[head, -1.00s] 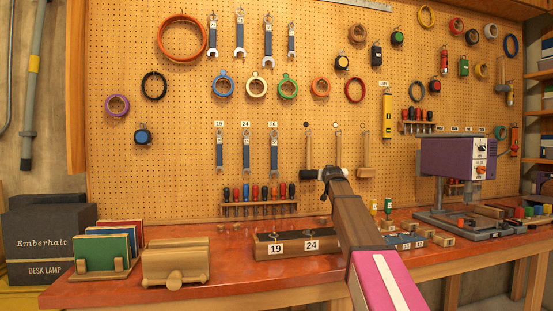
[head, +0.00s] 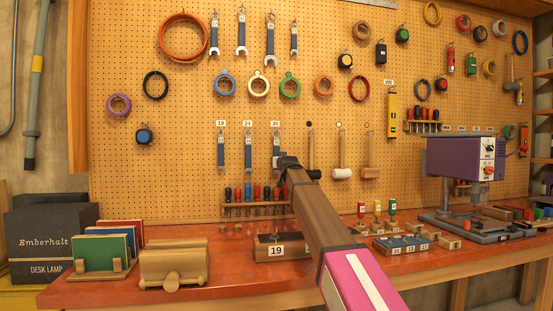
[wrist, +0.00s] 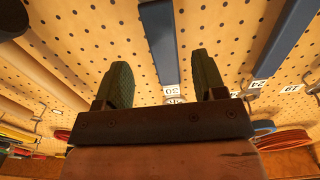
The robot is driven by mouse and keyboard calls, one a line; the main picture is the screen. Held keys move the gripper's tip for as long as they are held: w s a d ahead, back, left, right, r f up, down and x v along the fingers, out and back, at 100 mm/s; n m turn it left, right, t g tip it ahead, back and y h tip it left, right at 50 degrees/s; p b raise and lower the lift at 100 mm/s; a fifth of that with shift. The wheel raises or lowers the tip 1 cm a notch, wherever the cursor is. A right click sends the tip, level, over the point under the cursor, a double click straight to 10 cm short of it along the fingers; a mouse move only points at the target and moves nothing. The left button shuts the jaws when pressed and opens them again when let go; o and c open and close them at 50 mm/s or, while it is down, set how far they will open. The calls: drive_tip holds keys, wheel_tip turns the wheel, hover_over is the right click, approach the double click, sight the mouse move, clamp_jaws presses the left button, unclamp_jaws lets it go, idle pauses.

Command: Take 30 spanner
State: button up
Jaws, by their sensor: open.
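The 30 spanner (head: 276,148) hangs upright on the pegboard under its white 30 label, a dark blue handle at the right end of a row of three. My gripper (head: 288,160) is at its lower right in the head view and partly covers its lower end. In the wrist view, where the labels appear upside down, the open gripper (wrist: 160,72) has one finger on each side of the 30 spanner's line (wrist: 162,42). The spanner shows between the fingers, not clasped. Whether it lies between the pads in depth I cannot tell.
The 24 spanner (head: 248,150) hangs just left, also in the wrist view (wrist: 282,52); the 19 spanner (head: 221,150) is beyond it. Mallets (head: 341,172) hang to the right. A screwdriver rack (head: 250,204) sits below.

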drive_tip(key=x, duration=0.5)
drive_tip(key=shift+w+a+f, duration=0.25)
drive_tip(key=shift+f, duration=0.1)
clamp_jaws()
